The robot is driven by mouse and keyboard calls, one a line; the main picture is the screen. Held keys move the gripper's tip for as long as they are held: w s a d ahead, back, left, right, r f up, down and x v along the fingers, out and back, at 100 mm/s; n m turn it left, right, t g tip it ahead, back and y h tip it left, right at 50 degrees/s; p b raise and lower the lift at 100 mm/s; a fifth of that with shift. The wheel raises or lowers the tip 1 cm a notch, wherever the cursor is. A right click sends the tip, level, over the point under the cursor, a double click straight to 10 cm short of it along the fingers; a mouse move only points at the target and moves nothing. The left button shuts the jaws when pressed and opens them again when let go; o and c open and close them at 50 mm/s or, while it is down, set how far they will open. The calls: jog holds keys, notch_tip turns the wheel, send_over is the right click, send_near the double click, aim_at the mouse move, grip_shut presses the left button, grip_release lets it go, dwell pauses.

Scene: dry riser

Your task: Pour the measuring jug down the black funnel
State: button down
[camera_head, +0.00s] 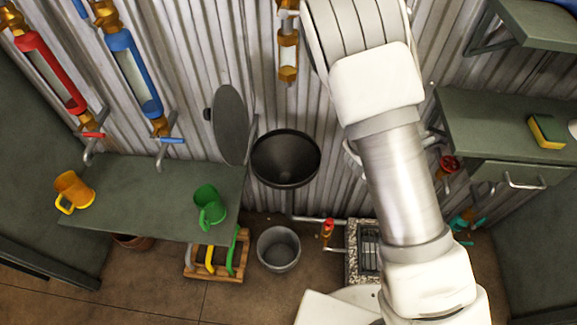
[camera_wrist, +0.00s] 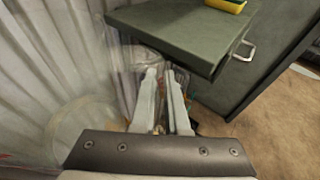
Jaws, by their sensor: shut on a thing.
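The black funnel (camera_head: 286,158) is fixed at the corrugated wall in the head view, its wide mouth facing up and looking empty. My gripper (camera_wrist: 164,76) shows in the wrist view, with its two pale fingers close together. It is shut on a clear, see-through vessel (camera_wrist: 126,72), which looks like the measuring jug. The jug's outline is faint, and I cannot tell its tilt or how much is in it. In the head view my arm hides the gripper and most of the jug, to the right of the funnel.
A shelf at left bears an orange mug (camera_head: 74,191) and a green mug (camera_head: 209,207). A round grey plate (camera_head: 230,125) stands upright left of the funnel. A grey bucket (camera_head: 279,249) is on the floor below. The right cabinet (camera_head: 480,115) bears a yellow-green sponge (camera_head: 547,131).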

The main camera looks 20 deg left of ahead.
jog(key=a+f+n+t+y+b, duration=0.1)
jog(key=a+f+n+y, duration=0.1)
jog(key=f, duration=0.5)
jog(key=a+f+n+t+y, duration=0.1)
jog(key=a+f+n+y, duration=0.2)
jog(key=f, duration=0.4)
jog(key=a+f+n+t+y+b, duration=0.1)
jog(key=a+f+n+y, duration=0.1)
jog(key=f+y, duration=0.4)
jog(key=shift+s+a+f+n+b, duration=0.25)
jog(key=shift+s+f+n+b, duration=0.1)
jog(key=shift+f+n, duration=0.6)
jog(key=a+r+n+h, duration=0.1)
jog(key=a+r+n, duration=0.2)
jog(key=r, duration=0.3)
jog(key=s+a+r+n+t+h, duration=0.1)
jog(key=a+r+n, duration=0.2)
jog(key=r, duration=0.4)
jog(key=a+r+n+t+h+b, duration=0.1)
jog(key=a+r+n, duration=0.2)
jog(key=r, duration=0.3)
jog(key=shift+s+a+r+n+h, duration=0.25)
jog(key=shift+s+r+n+h, duration=0.1)
jog(key=shift+s+r+h, duration=0.05)
jog(key=shift+a, duration=0.1)
